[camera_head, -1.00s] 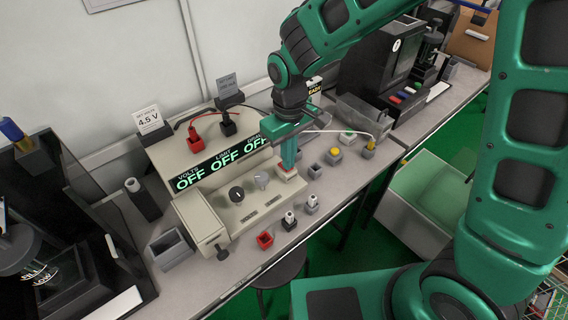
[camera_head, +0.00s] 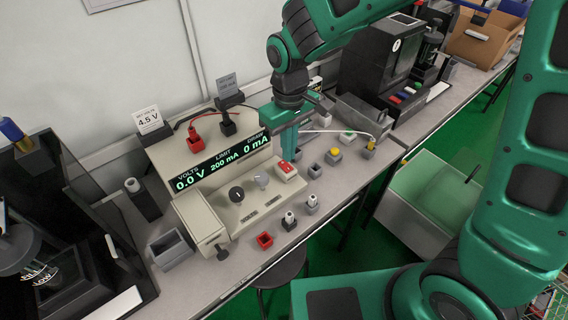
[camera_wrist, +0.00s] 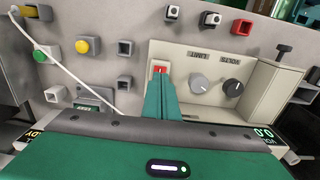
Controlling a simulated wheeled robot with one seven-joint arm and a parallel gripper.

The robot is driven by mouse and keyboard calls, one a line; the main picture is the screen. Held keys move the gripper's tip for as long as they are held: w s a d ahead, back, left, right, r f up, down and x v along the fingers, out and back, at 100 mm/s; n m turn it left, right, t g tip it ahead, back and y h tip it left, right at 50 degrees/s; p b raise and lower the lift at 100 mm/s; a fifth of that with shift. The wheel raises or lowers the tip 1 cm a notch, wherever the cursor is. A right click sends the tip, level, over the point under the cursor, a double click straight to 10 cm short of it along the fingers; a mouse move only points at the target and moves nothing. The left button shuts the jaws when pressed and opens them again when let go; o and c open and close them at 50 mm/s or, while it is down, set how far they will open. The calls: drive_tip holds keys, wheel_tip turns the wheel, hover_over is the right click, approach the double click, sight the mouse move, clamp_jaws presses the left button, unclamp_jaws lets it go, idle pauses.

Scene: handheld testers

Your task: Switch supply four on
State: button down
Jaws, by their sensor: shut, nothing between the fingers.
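The bench power supply (camera_head: 215,205) is a cream box on the bench. Its display (camera_head: 222,164) is lit and reads 0.0 V, 200 mA and 0 mA. Its red rocker switch (camera_head: 286,168) sits at the right end of the panel, and it also shows in the wrist view (camera_wrist: 160,70). Two knobs, one dark (camera_head: 236,194) and one grey (camera_head: 262,180), stand left of the switch. My gripper (camera_head: 289,157) is shut and empty, its tip just above and beside the switch. I cannot tell whether it touches. No number four is legible on the supply.
A card reading 4.5 V (camera_head: 149,120) stands on the supply's upper left. Red (camera_head: 195,140) and black (camera_head: 228,125) plugs sit on its top. A yellow button (camera_head: 334,154) and several small sockets lie to the right. A red open holder (camera_head: 264,240) is near the bench's front edge.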

sight(290, 168)
drive_tip(key=shift+r, duration=1.7)
drive_tip(key=s+d+r+m, duration=0.2)
drive_tip(key=d+m, duration=0.1)
drive_tip(key=d, duration=0.8)
drive_tip(key=s+d+r+m, duration=0.2)
drive_tip(key=d+r+m, duration=0.1)
drive_tip(key=d, duration=0.7)
drive_tip(key=s+d+m, duration=0.7)
drive_tip(key=s+d, duration=0.7)
drive_tip(key=s, duration=0.2)
drive_tip(key=shift+s, duration=0.35)
drive_tip(key=shift+r, duration=0.1)
